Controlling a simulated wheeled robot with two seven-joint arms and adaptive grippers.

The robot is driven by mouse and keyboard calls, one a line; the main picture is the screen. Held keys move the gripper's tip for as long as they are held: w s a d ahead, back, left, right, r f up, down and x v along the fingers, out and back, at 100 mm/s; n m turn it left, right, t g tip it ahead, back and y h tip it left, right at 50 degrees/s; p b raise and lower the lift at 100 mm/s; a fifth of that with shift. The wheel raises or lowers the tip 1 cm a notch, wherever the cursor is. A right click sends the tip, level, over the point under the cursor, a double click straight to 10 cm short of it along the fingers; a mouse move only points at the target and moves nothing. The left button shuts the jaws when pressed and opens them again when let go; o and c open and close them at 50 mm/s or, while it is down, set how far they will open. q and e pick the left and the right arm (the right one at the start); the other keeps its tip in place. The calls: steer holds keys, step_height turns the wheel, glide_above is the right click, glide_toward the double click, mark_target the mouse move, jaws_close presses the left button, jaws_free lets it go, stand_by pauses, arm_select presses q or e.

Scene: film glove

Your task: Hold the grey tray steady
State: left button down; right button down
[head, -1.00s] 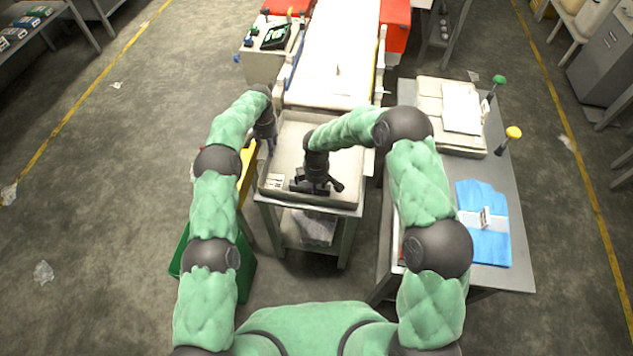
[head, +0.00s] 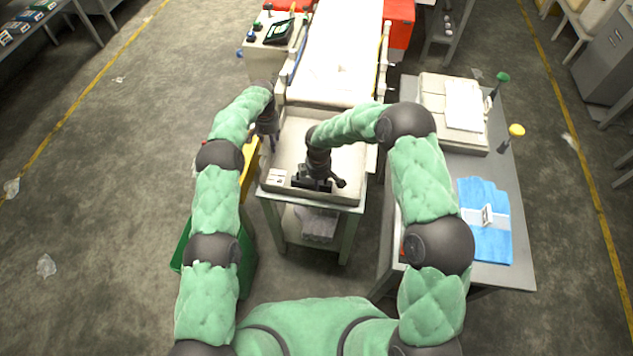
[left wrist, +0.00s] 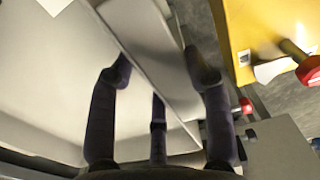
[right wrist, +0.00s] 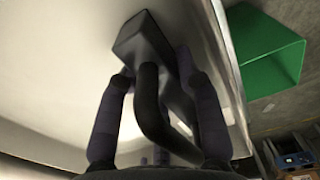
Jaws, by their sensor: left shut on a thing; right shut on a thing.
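The grey tray (head: 345,157) lies on a small stand in front of the white belt. My left gripper (head: 270,142) is at the tray's left side. In the left wrist view its fingers (left wrist: 160,75) are shut on the tray's wall, one on each side of it. My right gripper (head: 318,174) is over the tray's near part. In the right wrist view its fingers (right wrist: 155,72) are shut on a dark tool with a block-shaped head (right wrist: 140,38) and a bent handle. The tool is at the tray floor, close to the near wall; whether it touches the floor is unclear.
A side table on the right holds a pale case (head: 436,98) and a blue folded item (head: 485,240). A green bin (head: 247,262) and a yellow object (head: 249,165) stand left of the stand (head: 346,238). A control box (head: 263,60) stands beside the belt (head: 337,55).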

arm_select(q)
steer(key=shift+s+f, duration=0.1)
arm_select(e)
steer(key=shift+w+d+r, duration=0.1)
steer(key=shift+w+d, duration=0.05)
steer(key=shift+w, duration=0.6)
stand_by(0.3)
stand_by(0.4)
steer(key=c, duration=0.8)
jaws_free()
steer(key=shift+s, duration=0.1)
steer(key=shift+o, duration=0.2)
step_height(320, 180, up, 12)
arm_select(q)
steer(key=shift+c, duration=2.3)
jaws_free()
